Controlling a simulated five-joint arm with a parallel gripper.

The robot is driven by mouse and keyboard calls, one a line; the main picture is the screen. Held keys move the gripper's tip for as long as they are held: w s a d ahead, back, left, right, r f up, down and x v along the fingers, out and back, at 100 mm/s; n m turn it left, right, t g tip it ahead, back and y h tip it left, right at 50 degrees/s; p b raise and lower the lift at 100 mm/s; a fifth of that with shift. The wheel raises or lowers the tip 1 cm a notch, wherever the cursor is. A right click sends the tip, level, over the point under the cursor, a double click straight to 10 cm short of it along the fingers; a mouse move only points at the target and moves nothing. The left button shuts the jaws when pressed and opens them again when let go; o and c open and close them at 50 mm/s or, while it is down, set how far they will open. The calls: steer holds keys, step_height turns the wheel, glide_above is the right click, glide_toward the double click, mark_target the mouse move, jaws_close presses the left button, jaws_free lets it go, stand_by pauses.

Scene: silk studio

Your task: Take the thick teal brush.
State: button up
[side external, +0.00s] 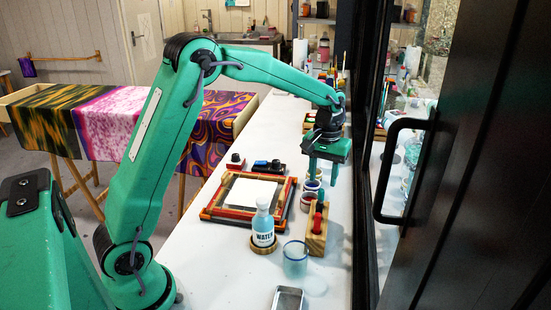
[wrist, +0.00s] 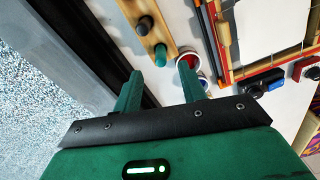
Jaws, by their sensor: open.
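My gripper (side external: 322,180) is open and empty, pointing down above that end of the block. In the wrist view, the teal brush appears between my two fingertips (wrist: 159,70).
Small paint jars (side external: 308,201) stand close left of the block. A wooden frame (side external: 210,212) lies farther left. A dark-framed glass panel (side external: 363,200) runs close along the right.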

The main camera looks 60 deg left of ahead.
mark_target(321, 196)
steer(key=shift+f, duration=0.15)
steer(key=shift+f, duration=1.2)
steer(key=shift+f, duration=0.1)
steer(key=shift+w+a+f, duration=0.1)
steer(key=shift+a+f, duration=0.05)
steer(key=shift+f, duration=2.3)
steer(key=c, duration=0.9)
